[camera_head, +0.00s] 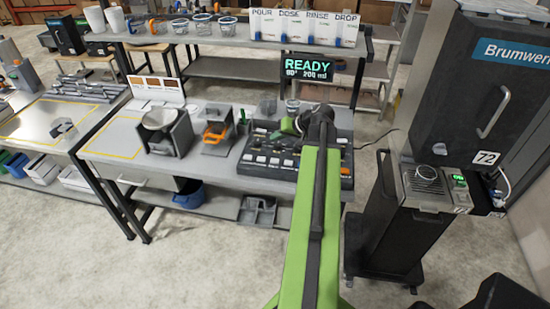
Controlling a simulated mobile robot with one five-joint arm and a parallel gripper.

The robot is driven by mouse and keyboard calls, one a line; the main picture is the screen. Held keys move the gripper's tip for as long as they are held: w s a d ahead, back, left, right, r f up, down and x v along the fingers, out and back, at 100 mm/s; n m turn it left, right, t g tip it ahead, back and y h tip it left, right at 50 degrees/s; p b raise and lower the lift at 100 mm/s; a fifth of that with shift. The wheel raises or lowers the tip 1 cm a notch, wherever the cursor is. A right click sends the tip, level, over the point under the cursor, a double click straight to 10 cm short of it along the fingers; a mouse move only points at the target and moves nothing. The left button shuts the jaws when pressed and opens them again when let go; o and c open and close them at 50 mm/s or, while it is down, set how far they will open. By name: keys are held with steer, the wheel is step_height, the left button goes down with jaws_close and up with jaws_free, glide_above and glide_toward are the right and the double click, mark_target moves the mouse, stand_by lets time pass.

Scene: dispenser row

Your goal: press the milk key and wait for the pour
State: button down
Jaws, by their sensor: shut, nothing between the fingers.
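A dark key console (270,170) with rows of small white, orange and dark keys lies on the right part of the grey bench. The key labels are too small to read, so I cannot tell which is the milk key. A display (307,68) behind it reads READY, 80° and 200 ml in green. My green arm reaches in from the bottom, and my gripper (318,117) is shut and empty over the console's back part. The arm hides part of the keys. I cannot tell whether the gripper touches a key. No pour is visible.
A grey holder with a round metal cup (158,118) and a holder with an orange part (214,132) stand left of the console. Cups and POUR, DOSE, RINSE, DROP cards (304,28) sit on the shelf behind. A tall dark Brumwerk machine (480,90) stands at right.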

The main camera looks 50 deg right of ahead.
mark_target(277, 161)
stand_by(0.3)
step_height(277, 161, down, 9)
steer(key=b, duration=0.9)
steer(key=shift+r, duration=0.1)
stand_by(1.3)
steer(key=shift+f+b, duration=0.35)
steer(key=shift+f, duration=0.1)
steer(key=shift+f+b, duration=0.5)
stand_by(0.5)
steer(key=shift+r, duration=0.15)
steer(key=shift+r+p, duration=0.8)
steer(key=shift+p, duration=0.15)
